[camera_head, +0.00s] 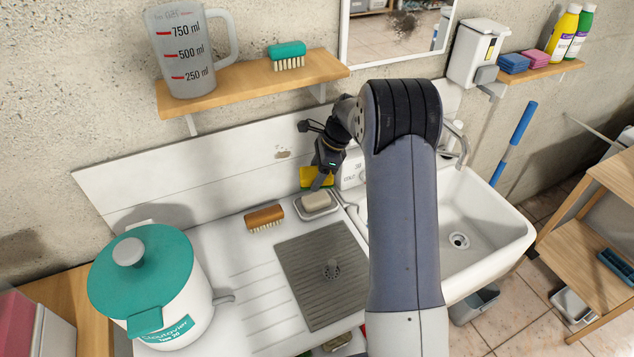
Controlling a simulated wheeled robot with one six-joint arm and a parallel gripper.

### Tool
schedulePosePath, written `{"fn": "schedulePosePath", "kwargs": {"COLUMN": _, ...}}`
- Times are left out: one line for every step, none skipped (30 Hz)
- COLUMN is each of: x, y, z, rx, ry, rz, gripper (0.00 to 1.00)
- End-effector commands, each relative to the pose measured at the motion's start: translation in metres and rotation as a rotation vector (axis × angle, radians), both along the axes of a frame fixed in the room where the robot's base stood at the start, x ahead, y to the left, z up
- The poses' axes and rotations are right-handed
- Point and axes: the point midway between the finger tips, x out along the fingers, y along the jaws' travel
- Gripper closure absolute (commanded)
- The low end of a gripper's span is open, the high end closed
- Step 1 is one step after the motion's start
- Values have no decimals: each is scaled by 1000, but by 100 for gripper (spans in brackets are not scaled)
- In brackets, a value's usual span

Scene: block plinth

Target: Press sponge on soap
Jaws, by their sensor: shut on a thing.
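A pale bar of soap (316,201) lies in a small white soap dish (305,215) on the counter, behind the grey ribbed mat. A yellow sponge (308,177) is just behind and above the soap. My gripper (322,182) points down at the sponge and is shut on it. The fingertips partly cover the sponge, and I cannot tell whether the sponge touches the soap.
A brown brush (264,218) lies left of the dish. A white pot with teal lid (150,280) stands at left. The sink (485,225) is at right. A shelf (235,84) overhangs behind, holding a jug (184,50) and teal brush (287,55).

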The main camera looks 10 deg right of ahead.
Motion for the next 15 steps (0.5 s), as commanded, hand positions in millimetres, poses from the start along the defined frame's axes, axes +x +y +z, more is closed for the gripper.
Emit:
{"fn": "schedulePosePath", "kwargs": {"x": 2, "y": -1, "z": 0, "rx": -1, "ry": -1, "rz": -31, "gripper": 64}}
{"fn": "schedulePosePath", "kwargs": {"x": 3, "y": -1, "z": 0, "rx": -1, "ry": -1, "rz": -44, "gripper": 64}}
{"fn": "schedulePosePath", "kwargs": {"x": 4, "y": -1, "z": 0, "rx": 0, "ry": 0, "rz": -60, "gripper": 64}}
{"fn": "schedulePosePath", "kwargs": {"x": 4, "y": -1, "z": -1, "rx": 0, "ry": 0, "rz": -68, "gripper": 64}}
{"fn": "schedulePosePath", "kwargs": {"x": 4, "y": -1, "z": -1, "rx": 0, "ry": 0, "rz": -74, "gripper": 64}}
{"fn": "schedulePosePath", "kwargs": {"x": 5, "y": -1, "z": -2, "rx": 0, "ry": 0, "rz": -78, "gripper": 64}}
{"fn": "schedulePosePath", "kwargs": {"x": 5, "y": -1, "z": -3, "rx": 0, "ry": 1, "rz": -80, "gripper": 64}}
{"fn": "schedulePosePath", "kwargs": {"x": 5, "y": -1, "z": -4, "rx": -1, "ry": 1, "rz": -80, "gripper": 64}}
{"fn": "schedulePosePath", "kwargs": {"x": 5, "y": -1, "z": -7, "rx": -1, "ry": 1, "rz": -80, "gripper": 64}}
{"fn": "schedulePosePath", "kwargs": {"x": 5, "y": -1, "z": -9, "rx": -1, "ry": 1, "rz": -80, "gripper": 64}}
{"fn": "schedulePosePath", "kwargs": {"x": 5, "y": -1, "z": -11, "rx": -1, "ry": 1, "rz": -79, "gripper": 64}}
{"fn": "schedulePosePath", "kwargs": {"x": 5, "y": -1, "z": -15, "rx": -1, "ry": 1, "rz": -79, "gripper": 64}}
{"fn": "schedulePosePath", "kwargs": {"x": 4, "y": -1, "z": -18, "rx": -1, "ry": 1, "rz": -79, "gripper": 64}}
{"fn": "schedulePosePath", "kwargs": {"x": 4, "y": -1, "z": -21, "rx": -1, "ry": 1, "rz": -78, "gripper": 64}}
{"fn": "schedulePosePath", "kwargs": {"x": 4, "y": -1, "z": -25, "rx": -1, "ry": 1, "rz": -78, "gripper": 64}}
